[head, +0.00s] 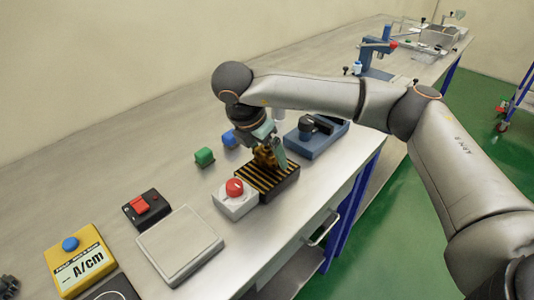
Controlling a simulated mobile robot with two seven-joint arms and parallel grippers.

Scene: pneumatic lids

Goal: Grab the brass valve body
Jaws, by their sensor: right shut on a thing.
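The brass valve body (264,158) is a small golden-brown piece above the black-and-yellow striped block (275,181). My right gripper (268,151) reaches down over it from above and is shut on it. The gripper fingers partly cover the valve body. I cannot tell whether the valve body touches the striped block or is held just above it. My left gripper is not in view.
A white box with a red button (234,188) stands against the striped block. A blue device (317,136) is behind right. A grey plate (180,245) and yellow box (79,262) are nearer.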

